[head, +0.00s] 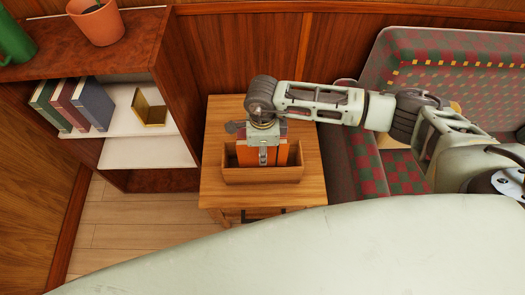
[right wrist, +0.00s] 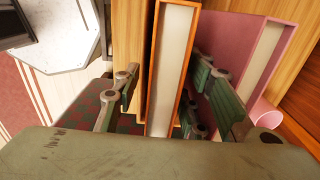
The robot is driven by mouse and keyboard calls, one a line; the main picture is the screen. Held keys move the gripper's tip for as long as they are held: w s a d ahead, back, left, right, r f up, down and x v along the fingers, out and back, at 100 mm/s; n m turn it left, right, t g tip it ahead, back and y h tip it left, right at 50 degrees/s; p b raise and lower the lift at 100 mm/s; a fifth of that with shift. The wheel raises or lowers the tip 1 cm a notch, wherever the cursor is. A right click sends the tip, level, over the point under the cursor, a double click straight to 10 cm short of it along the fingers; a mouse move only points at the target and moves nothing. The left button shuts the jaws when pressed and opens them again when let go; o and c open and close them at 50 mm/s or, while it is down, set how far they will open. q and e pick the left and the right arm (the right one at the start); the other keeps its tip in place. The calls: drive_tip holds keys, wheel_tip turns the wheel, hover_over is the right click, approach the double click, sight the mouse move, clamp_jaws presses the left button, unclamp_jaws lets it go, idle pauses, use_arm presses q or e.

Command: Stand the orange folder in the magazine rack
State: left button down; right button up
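The magazine rack (head: 262,176) is an open wooden box on a small wooden table. The orange folder (head: 283,156) stands upright in it, its lower part hidden by the front wall. My right gripper (head: 263,156) points down over the rack and covers the folder's middle. In the right wrist view, the folder (right wrist: 172,70) is between the two fingers of my right gripper (right wrist: 166,85). A gap shows on the left side; the right finger is close to the folder, and contact there is unclear. My left gripper is not in view.
A shelf unit (head: 130,180) left of the table (head: 215,190) holds books (head: 75,105), a yellow item (head: 149,108), an orange pot (head: 96,21) and a green vessel (head: 14,40). A patterned seat (head: 402,172) is right. A mauve folder-like thing (right wrist: 232,50) is beside the right finger.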

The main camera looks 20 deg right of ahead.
wheel_tip(320, 180, up, 10)
drive_tip(key=shift+r, duration=0.2)
idle(1.0)
